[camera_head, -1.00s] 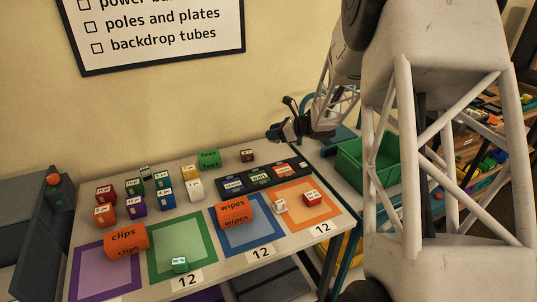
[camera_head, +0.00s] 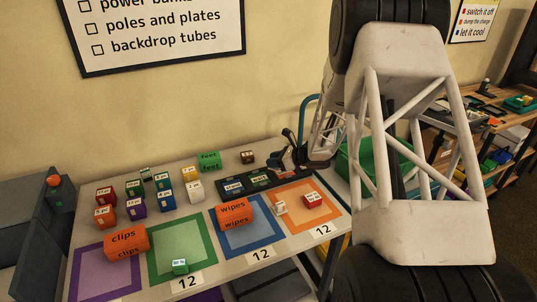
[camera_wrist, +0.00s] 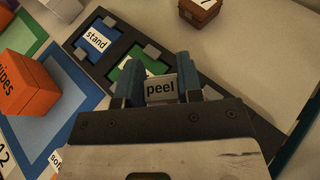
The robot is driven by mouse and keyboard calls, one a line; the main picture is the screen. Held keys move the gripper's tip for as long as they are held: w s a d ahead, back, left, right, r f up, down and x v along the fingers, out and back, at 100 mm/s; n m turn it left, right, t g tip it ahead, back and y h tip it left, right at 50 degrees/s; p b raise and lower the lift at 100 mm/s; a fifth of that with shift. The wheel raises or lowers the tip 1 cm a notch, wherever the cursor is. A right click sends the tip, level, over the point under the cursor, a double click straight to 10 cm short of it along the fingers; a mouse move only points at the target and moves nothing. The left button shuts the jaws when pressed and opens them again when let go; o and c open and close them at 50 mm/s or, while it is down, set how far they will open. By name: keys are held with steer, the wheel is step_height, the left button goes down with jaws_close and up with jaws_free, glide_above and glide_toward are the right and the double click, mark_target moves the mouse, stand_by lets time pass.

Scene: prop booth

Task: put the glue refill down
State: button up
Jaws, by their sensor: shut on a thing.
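My gripper (camera_wrist: 160,76) is shut on a small light-grey block with a "peel" label (camera_wrist: 160,89), which I take to be the glue refill. The label faces the wrist camera, and the block's lower part is hidden. In the head view my gripper (camera_head: 286,163) is at the right end of a dark tray (camera_head: 222,194) on the table. The tray's "stand" slot is blue (camera_wrist: 96,39), and its green slot (camera_wrist: 121,69) is partly behind my left finger. I cannot tell whether the block touches the tray. The tray's right end is mostly hidden.
A small brown box (camera_head: 247,157) is behind the tray. Several small boxes and an orange "clips" block (camera_head: 126,242) are further left. A green bin (camera_head: 362,176) stands right.

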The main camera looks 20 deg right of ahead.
steer(key=w+d, duration=0.1)
steer(key=w, duration=0.4)
steer(key=w+d+f, duration=0.1)
steer(key=w, duration=0.3)
steer(key=w+d, duration=0.2)
steer(key=w, duration=0.3)
steer(key=shift+w+f, duration=0.2)
steer(key=shift+w, duration=0.1)
steer(key=shift+w+d, duration=0.1)
steer(key=shift+w, duration=0.1)
steer(key=shift+w+f, duration=0.2)
steer(key=shift+f, duration=1.55)
steer(key=shift+f, duration=0.15)
steer(key=o, duration=0.9)
